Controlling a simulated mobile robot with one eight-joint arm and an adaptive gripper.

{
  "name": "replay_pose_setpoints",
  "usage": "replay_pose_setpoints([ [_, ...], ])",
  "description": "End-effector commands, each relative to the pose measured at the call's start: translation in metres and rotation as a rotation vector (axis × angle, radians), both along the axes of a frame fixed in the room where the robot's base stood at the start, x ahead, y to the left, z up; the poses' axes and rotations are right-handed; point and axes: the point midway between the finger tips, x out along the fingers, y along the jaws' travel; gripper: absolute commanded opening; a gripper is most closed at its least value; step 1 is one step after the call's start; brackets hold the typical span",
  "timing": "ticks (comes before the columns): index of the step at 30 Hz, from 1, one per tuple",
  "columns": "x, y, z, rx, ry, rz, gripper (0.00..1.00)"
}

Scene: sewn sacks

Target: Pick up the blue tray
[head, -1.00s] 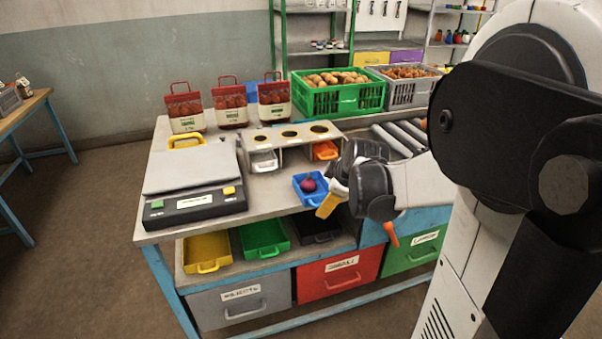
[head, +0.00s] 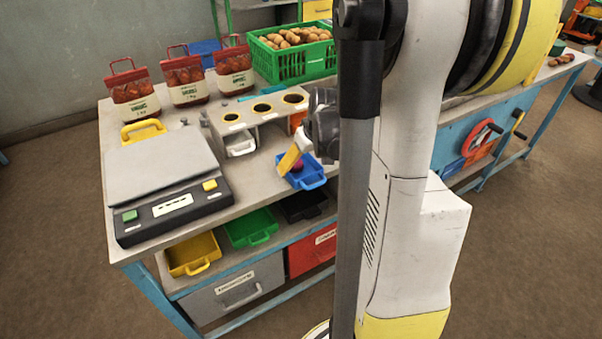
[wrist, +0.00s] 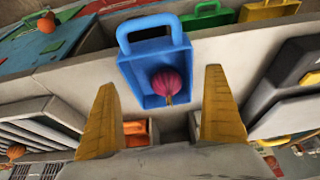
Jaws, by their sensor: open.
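The blue tray (head: 314,177) lies on the bench top near its front edge, with its handle toward the front. In the wrist view the tray (wrist: 132,68) is seen from above, with a purple onion (wrist: 168,83) inside it. My gripper (head: 290,158) hangs over the tray and covers part of it in the head view. In the wrist view my gripper (wrist: 160,80) is open and empty, its yellow fingers apart and pointing toward the tray's two sides. I cannot tell whether either finger touches the tray.
A scale (head: 170,185) stands to the left on the bench. Behind the tray is a stand with round holes (head: 262,108). Yellow (head: 192,254) and green (head: 250,228) trays sit on the shelf below. A green potato crate (head: 305,62) and several red-labelled bags stand behind.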

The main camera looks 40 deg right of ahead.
Motion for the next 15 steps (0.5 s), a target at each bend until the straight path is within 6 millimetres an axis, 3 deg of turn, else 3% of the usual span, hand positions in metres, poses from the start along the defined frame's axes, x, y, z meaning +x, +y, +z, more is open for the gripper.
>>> replay_pose_setpoints([
  [3,0.005,-0.002,-0.025,0.0,0.0,0.001,1.0],
  [6,0.011,-0.004,-0.036,-0.001,0.0,0.002,1.0],
  [14,0.013,-0.004,-0.038,0.0,0.0,0.001,1.0],
  [15,0.013,-0.004,-0.038,0.0,0.0,0.001,0.88],
])
